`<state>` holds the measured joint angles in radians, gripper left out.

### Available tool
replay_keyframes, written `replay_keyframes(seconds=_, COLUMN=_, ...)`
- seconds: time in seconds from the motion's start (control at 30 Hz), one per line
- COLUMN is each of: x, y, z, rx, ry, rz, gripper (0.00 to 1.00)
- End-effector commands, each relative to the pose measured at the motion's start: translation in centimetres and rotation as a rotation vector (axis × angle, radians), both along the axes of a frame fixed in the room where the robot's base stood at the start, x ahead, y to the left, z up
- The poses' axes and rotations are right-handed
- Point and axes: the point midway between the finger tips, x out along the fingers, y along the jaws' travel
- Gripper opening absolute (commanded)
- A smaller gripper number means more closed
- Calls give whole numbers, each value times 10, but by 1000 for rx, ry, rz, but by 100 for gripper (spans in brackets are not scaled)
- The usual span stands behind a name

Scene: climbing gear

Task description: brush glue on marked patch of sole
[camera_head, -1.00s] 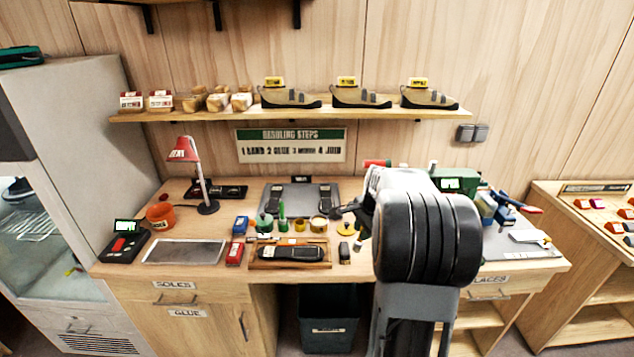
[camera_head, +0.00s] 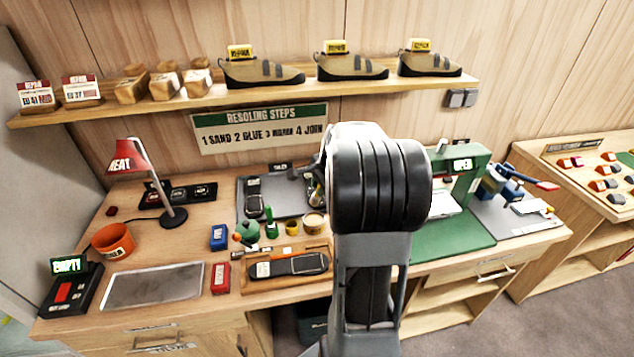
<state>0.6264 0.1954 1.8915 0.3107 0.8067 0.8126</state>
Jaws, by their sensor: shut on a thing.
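The dark sole (camera_head: 288,265) lies flat in a shallow wooden tray (camera_head: 262,287) at the front of the bench. I cannot make out a marked patch on it at this size. My gripper (camera_head: 316,192) shows only partly, left of my dark arm, above and behind the sole. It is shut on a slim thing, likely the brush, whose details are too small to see. An open tub with pale contents (camera_head: 313,222) stands just below it. A yellow tub (camera_head: 291,228), a green bottle (camera_head: 271,226) and a green pot (camera_head: 248,231) stand in a row to its left.
A red box (camera_head: 220,278) and a blue box (camera_head: 219,237) stand left of the tray. A grey plate (camera_head: 153,286), an orange bucket (camera_head: 113,241) and a red lamp (camera_head: 128,160) are farther left. A green press (camera_head: 467,175) stands right of my arm, which hides the middle of the bench.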

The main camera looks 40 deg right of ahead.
Motion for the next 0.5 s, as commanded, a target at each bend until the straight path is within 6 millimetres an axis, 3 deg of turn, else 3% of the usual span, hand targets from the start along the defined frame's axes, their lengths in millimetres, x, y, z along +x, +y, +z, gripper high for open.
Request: replay_keyframes(seconds=0.5, x=0, y=1, z=-46, rx=1, ry=1, rz=0, gripper=0)
